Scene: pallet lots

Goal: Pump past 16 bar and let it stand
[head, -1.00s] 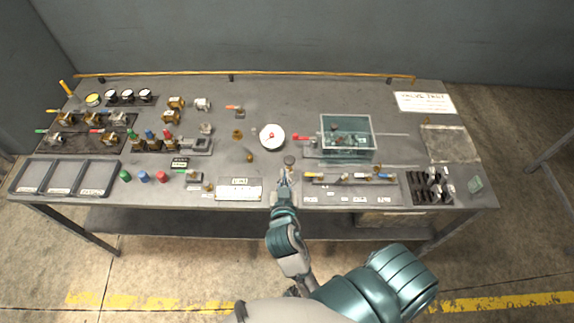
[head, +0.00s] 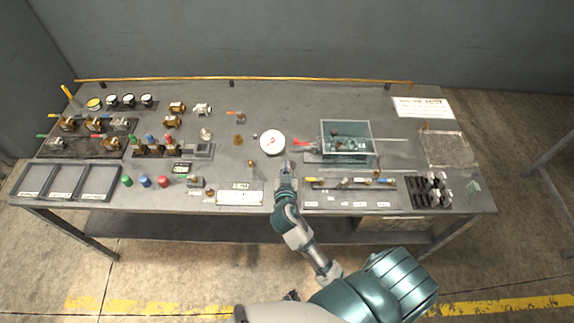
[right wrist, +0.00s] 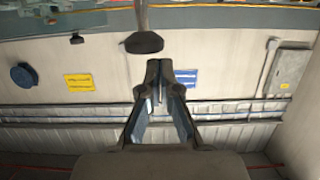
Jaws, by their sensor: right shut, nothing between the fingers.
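A white round gauge (head: 272,142) with a red mark stands near the middle of the bench; its reading is too small to make out. My right gripper (head: 287,168) is just in front of it, shut and empty. In the right wrist view, the shut fingers (right wrist: 165,72) point at a dark knob (right wrist: 143,42) on a thin rod, with a small gap visible in the picture. I cannot tell whether they touch. A clear box (head: 346,143) with fittings inside stands right of the gauge, a red lever (head: 303,143) at its left side. My left gripper is not in view.
Valves, small gauges and coloured caps (head: 145,181) crowd the bench's left. Grey trays (head: 100,183) lie at its front left corner. A tool strip (head: 350,198), a black rack (head: 431,193) and an empty clear tray (head: 446,149) are on the right. The back middle is mostly free.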

